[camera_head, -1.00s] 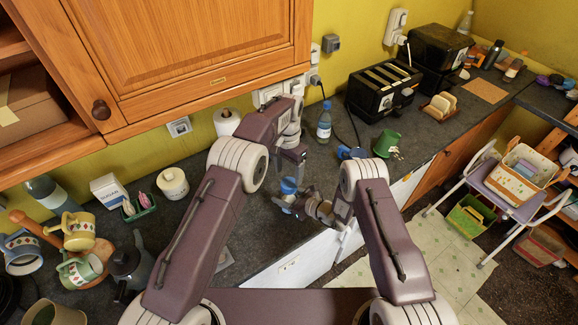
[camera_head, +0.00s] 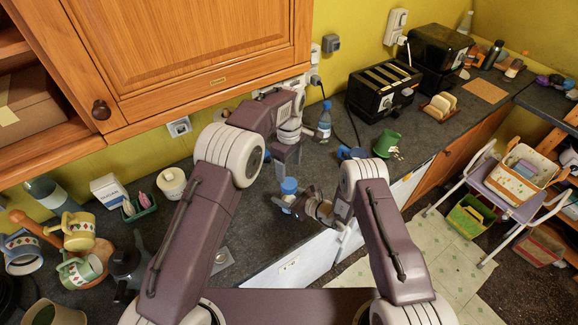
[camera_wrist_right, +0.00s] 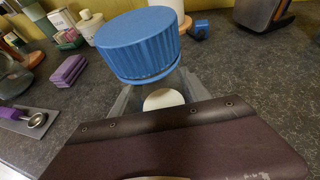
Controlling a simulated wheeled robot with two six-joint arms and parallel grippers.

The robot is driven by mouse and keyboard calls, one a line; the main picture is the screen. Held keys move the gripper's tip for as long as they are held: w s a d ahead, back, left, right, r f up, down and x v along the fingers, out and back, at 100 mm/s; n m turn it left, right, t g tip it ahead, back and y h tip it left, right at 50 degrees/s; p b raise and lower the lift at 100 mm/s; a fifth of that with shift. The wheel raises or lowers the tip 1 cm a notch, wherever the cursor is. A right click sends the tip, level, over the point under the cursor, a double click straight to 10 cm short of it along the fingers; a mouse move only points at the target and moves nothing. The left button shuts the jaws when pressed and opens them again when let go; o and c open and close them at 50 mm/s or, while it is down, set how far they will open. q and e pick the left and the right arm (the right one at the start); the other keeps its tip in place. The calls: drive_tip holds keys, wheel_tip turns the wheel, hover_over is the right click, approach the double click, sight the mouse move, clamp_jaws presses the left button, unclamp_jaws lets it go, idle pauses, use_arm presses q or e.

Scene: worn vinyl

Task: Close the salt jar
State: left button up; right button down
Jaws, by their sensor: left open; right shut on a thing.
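The salt jar is small, with a ribbed blue lid (camera_head: 289,185) on top. In the right wrist view the lid (camera_wrist_right: 137,45) looms large, with a pale part of the jar (camera_wrist_right: 163,99) below it between the fingers. Whether the lid is fully tightened cannot be told. My right gripper (camera_head: 293,205) is shut on the jar from the front right, near the counter's front edge. My left gripper (camera_head: 288,168) is open, pointing down just above and behind the lid, apart from it as far as I can see.
A water bottle (camera_head: 324,122) stands behind. A green mug (camera_head: 386,144), a blue cup (camera_head: 354,153) and a black toaster (camera_head: 383,92) are to the right. Mugs (camera_head: 79,230) and a white canister (camera_head: 171,183) are to the left. The wall cabinet (camera_head: 185,45) overhangs the back.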

sight(289, 183)
use_arm(q)
drive_tip(key=shift+f, duration=0.1)
wheel_tip(289, 183, down, 8)
drive_tip(key=shift+r, duration=0.1)
idle(0.3)
